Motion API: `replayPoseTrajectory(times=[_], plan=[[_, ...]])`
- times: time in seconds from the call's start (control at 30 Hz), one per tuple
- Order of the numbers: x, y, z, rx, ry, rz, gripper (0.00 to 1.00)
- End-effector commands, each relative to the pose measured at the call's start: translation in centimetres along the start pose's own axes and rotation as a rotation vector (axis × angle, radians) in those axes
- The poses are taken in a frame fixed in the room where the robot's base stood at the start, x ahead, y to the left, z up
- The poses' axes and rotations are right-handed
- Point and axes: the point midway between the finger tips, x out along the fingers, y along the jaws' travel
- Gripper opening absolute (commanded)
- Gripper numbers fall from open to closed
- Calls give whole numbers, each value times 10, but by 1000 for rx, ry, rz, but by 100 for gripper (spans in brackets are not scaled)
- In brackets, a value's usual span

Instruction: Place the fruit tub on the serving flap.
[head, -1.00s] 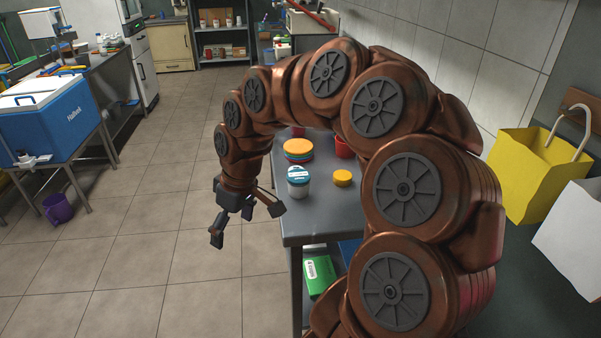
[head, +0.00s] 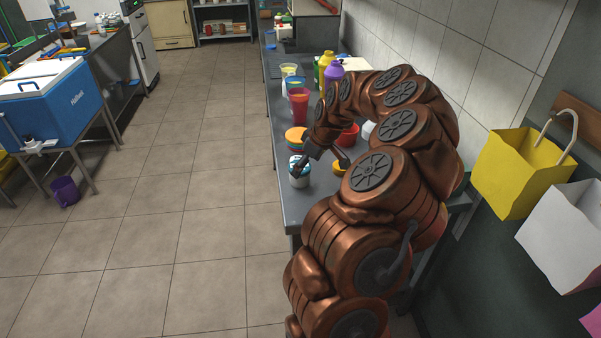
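A small white tub with a blue label and lid (head: 299,180), which looks like the fruit tub, stands upright near the front left edge of the grey table (head: 305,212). My gripper (head: 320,167) is open and empty just above the table. One finger comes down over the tub's upper part, and the other is spread to the right near a yellow lid. I cannot tell whether the finger touches the tub. I cannot make out a serving flap for certain.
An orange-topped stack (head: 296,134), a red cup (head: 299,106), a red bowl (head: 349,135) and a purple bottle (head: 333,77) stand behind the tub. A yellow bag (head: 517,172) hangs on the right wall.

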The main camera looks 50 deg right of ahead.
Motion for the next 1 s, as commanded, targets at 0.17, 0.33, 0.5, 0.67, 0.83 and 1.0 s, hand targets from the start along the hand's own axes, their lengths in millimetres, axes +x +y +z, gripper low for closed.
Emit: replayPoseTrajectory(times=[0.17, 0.33, 0.5, 0.67, 0.83, 1.0], plan=[[10, -1, -2, -1, -2, -2, 96], [29, -1, -5, 1, -2, -4, 96], [46, -1, -5, 0, -1, -3, 96], [50, -1, -5, 0, 0, -1, 96], [50, -1, -5, 0, 0, -1, 89], [50, -1, -5, 0, 0, -1, 72]])
